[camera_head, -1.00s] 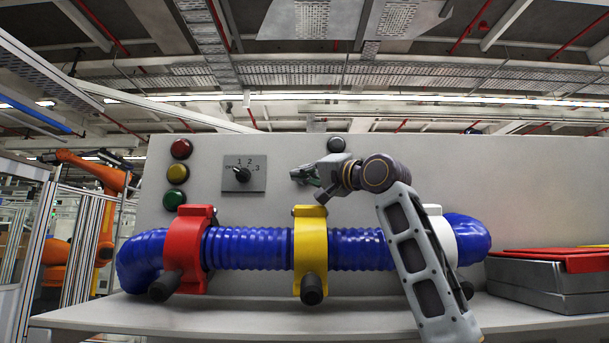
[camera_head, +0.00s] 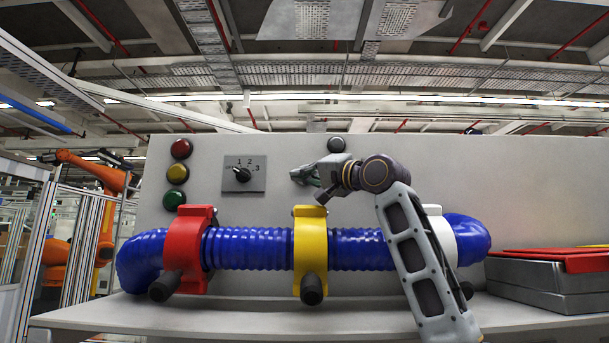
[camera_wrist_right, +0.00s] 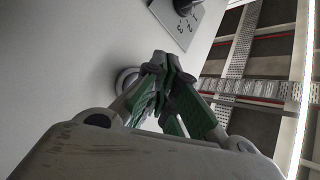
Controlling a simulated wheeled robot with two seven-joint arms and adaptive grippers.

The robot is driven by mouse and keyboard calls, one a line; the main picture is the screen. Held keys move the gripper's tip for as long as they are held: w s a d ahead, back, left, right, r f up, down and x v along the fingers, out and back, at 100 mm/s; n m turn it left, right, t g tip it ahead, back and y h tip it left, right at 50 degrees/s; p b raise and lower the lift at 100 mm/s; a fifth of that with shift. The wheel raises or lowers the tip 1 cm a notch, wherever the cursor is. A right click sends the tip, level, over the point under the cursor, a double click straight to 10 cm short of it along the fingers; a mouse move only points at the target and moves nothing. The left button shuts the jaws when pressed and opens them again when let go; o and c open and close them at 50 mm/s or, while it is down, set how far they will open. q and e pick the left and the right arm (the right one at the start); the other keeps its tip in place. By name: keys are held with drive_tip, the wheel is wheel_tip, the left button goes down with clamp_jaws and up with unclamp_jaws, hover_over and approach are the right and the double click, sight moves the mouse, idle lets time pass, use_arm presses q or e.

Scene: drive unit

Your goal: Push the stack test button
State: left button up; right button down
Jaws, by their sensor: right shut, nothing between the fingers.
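My right gripper (camera_head: 303,177) is raised in front of the grey panel, with its fingertips pointing left in the head view. In the right wrist view its green-padded fingers (camera_wrist_right: 165,65) are closed together and hold nothing. A round button with a pale ring (camera_wrist_right: 124,78) sits on the panel right behind the fingers there, partly covered by them. I cannot tell whether the fingertips touch it. No label naming the stack test button is readable. My left gripper is not in view.
Red (camera_head: 181,149), yellow (camera_head: 178,172) and green (camera_head: 175,200) round lights sit at the panel's left. A rotary dial (camera_head: 242,174) is between them and my gripper. A blue hose (camera_head: 250,249) with red, yellow and white clamps runs below. Grey boxes (camera_head: 560,285) stand right.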

drive_tip(key=shift+w, duration=0.75)
idle(1.3)
drive_tip(key=shift+s, duration=0.15)
drive_tip(key=shift+s+b, duration=0.65)
drive_tip(key=shift+s, duration=0.05)
idle(0.4)
drive_tip(key=s+b, duration=0.3)
drive_tip(key=s, duration=0.3)
drive_tip(key=shift+b, duration=0.3)
idle(0.6)
